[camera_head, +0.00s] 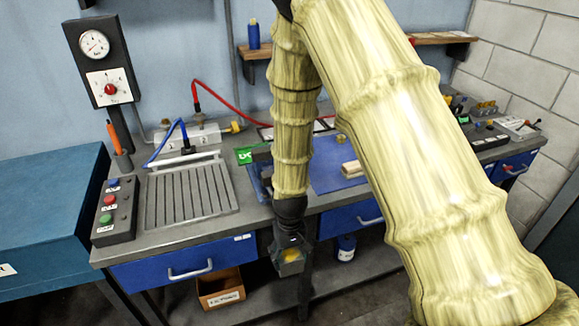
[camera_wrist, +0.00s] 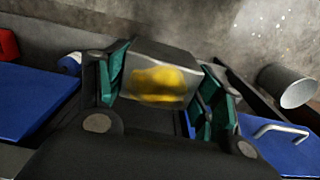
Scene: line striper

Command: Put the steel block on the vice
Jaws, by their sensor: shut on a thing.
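My gripper (camera_head: 288,250) hangs in front of the bench's front edge, below the bench top. In the wrist view, my gripper (camera_wrist: 165,76) has its green-padded fingers shut on the steel block (camera_wrist: 143,55). The block is grey with a yellow patch on its facing side. It also shows small in the head view (camera_head: 291,266). A blue and grey fixture (camera_head: 256,184) on the bench, partly hidden behind my arm, may be the vice; I cannot tell for sure.
The grey bench (camera_head: 225,224) holds a slatted plate (camera_head: 190,192), a button box (camera_head: 115,210) and a blue mat (camera_head: 325,177) with a pale block (camera_head: 351,169). Drawers with handles (camera_head: 190,272) face the front.

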